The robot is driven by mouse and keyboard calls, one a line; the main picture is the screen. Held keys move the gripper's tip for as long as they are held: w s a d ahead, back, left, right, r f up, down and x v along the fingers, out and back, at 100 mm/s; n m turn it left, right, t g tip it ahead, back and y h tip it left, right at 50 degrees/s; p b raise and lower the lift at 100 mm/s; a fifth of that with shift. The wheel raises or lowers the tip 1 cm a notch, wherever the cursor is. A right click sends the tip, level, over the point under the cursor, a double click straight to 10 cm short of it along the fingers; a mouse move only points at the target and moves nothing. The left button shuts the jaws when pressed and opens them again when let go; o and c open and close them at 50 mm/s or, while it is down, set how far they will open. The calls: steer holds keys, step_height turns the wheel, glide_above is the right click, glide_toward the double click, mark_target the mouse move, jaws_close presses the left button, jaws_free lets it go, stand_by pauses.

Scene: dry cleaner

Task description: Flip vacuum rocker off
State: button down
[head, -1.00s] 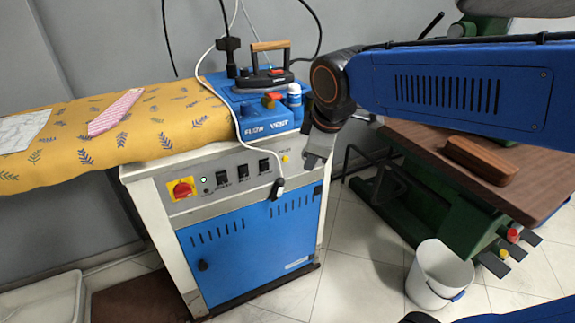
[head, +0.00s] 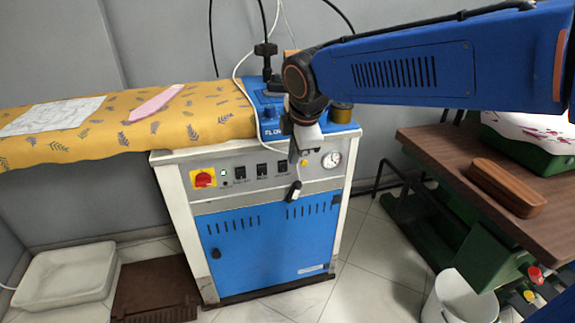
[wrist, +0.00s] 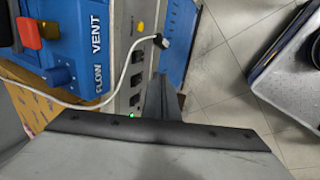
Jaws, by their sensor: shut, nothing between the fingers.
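The ironing machine's grey control panel (head: 265,183) carries three black rocker switches in a row: left (head: 240,171), middle (head: 262,169) and right (head: 283,167). Their labels are too small to read, so I cannot tell which is the vacuum rocker or how each is set. In the wrist view the rockers run in a column, from the one nearest the green lamp (wrist: 133,100) to the farthest (wrist: 137,57). My gripper (head: 297,158) is shut and empty, in front of the panel just right of the right rocker. Its fingers (wrist: 163,82) point along the panel in the wrist view.
A red rotary switch (head: 203,178) sits left of a green lamp (head: 224,173); a gauge (head: 331,159) is at the right. A white cable with a dark plug (head: 295,190) hangs over the panel near my fingers. A brown-topped table (head: 430,150) stands right.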

mark_target(285, 164)
steer(key=w+f, duration=0.2)
steer(key=f, duration=0.1)
steer(key=w+a+f, duration=0.1)
steer(key=w+f, duration=0.1)
steer(key=f, duration=0.1)
steer(key=w+a+f, duration=0.1)
steer(key=w+f, duration=0.1)
steer(key=w, duration=0.1)
steer(key=shift+f, duration=0.4)
steer(key=shift+w+a+r, duration=0.1)
steer(key=shift+w, duration=0.3)
steer(key=shift+w, duration=0.1)
steer(key=shift+w+a+r, duration=0.1)
steer(key=shift+w, duration=0.1)
steer(key=shift+r, duration=0.8)
